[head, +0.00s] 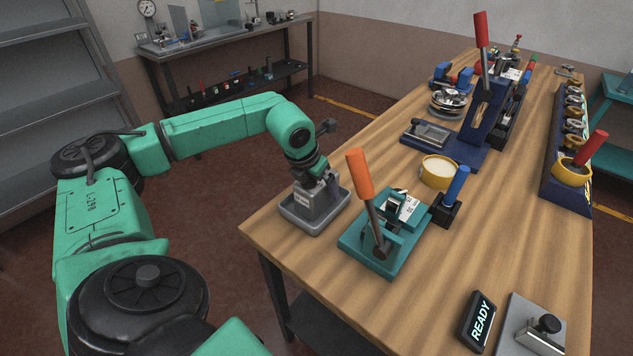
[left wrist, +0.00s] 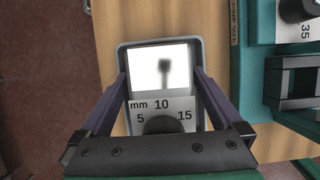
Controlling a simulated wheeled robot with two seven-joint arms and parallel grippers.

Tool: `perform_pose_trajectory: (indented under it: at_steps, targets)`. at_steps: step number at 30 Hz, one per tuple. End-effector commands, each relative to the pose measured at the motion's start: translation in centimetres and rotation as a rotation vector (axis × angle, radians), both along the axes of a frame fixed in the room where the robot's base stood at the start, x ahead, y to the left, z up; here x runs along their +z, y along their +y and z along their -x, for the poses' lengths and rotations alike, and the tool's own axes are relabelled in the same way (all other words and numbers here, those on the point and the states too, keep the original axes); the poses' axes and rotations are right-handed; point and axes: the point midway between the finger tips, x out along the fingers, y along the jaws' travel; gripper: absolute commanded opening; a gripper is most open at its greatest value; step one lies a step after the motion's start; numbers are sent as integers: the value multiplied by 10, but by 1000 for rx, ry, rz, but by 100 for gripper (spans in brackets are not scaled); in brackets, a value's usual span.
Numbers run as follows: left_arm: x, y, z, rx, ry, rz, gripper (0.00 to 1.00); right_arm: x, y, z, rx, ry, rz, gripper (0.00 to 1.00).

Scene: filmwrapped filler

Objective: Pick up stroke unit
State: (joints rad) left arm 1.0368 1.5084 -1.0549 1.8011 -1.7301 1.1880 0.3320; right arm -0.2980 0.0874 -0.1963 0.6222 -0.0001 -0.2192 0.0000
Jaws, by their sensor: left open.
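A grey unit, which I take to be the stroke unit (head: 309,205), stands at the table's near left corner. In the left wrist view it shows a bright window and a white scale plate (left wrist: 178,104) marked mm 5, 10, 15, with a dark round knob below, partly cut off by my gripper. My left gripper (left wrist: 160,80) is open, its two fingers on either side of the unit. In the head view my left gripper (head: 318,178) is directly above the unit, partly hiding it. I cannot tell whether the fingers touch it. My right gripper is not in view.
Just right of the unit stands a teal lever fixture (head: 368,245) with a tall orange handle (head: 359,174). Beyond it are a blue-handled tool (head: 457,185) and a yellow-rimmed cup (head: 440,170). A READY display (head: 479,320) lies at the front. The wooden middle between is clear.

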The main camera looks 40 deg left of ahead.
Motion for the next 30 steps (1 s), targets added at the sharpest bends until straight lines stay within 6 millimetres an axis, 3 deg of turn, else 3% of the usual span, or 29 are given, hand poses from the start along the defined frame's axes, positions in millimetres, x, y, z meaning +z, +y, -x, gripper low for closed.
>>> perform_pose_trajectory:
  at_steps: [1,9,19,23,26,30]
  targets:
    - [0,0,0,0,0,0,100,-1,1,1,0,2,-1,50]
    - [1,0,0,0,0,0,0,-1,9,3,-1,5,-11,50]
    - [4,0,-1,1,-4,1,0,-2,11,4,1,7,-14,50]
    - [14,0,-1,1,-6,1,0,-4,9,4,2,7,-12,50]
    - [31,0,-1,0,-7,2,0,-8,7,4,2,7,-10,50]
    - [74,-1,-2,-2,-11,3,0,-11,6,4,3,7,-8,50]
